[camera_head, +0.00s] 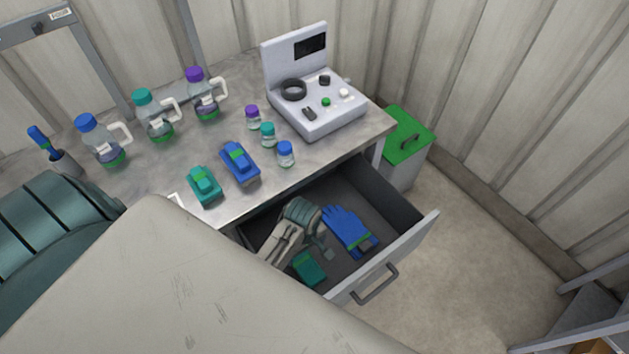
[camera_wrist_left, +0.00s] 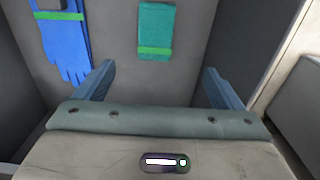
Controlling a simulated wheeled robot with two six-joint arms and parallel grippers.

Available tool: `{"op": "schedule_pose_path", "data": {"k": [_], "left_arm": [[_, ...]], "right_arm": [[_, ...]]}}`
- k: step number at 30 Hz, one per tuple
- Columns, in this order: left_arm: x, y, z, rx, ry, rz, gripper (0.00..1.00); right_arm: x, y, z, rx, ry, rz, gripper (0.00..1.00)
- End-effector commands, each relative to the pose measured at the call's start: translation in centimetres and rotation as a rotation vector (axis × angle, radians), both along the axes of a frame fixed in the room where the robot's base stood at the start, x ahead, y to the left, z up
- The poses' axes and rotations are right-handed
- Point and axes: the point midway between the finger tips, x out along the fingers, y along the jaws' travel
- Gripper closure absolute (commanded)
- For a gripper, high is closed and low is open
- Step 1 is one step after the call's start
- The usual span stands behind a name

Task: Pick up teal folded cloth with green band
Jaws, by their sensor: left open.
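The teal folded cloth with a green band (camera_wrist_left: 155,30) lies flat on the floor of the open drawer. In the head view it (camera_head: 309,267) shows at the drawer's near left part, beside my left gripper. My left gripper (camera_head: 322,243) is inside the drawer opening, pointing down. In the left wrist view its two blue-grey fingers (camera_wrist_left: 157,85) are spread apart and empty, with the cloth ahead of them and between their lines. The cloth appears apart from both fingers. My right gripper is not in view.
A blue glove with a green band (camera_head: 349,229) lies in the drawer (camera_head: 407,248) beside the cloth; it also shows in the left wrist view (camera_wrist_left: 66,45). Drawer walls surround the gripper. The worktop (camera_head: 225,200) above holds bottles, brushes, small jars and a white device (camera_head: 318,105).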

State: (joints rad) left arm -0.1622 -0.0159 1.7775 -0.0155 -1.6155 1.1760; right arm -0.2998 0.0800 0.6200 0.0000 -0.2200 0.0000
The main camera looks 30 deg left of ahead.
Motion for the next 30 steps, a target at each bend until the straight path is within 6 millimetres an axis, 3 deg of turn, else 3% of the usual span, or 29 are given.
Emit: {"op": "schedule_pose_path", "data": {"k": [1, 15, 20, 30], "left_arm": [[0.0, 0.0, -1.2, 0.000, 0.000, 0.000, 0.11], [0.0, 0.0, -6.8, 0.000, 0.000, -0.001, 0.11], [-0.1, 0.0, -7.8, 0.000, 0.002, -0.001, 0.11], [0.0, 0.0, -12.2, 0.000, 0.001, -0.001, 0.11]], "right_arm": [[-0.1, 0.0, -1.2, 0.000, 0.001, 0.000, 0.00], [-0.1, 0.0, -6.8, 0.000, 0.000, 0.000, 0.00], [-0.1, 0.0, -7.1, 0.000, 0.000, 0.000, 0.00], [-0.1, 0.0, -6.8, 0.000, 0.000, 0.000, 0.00]]}}
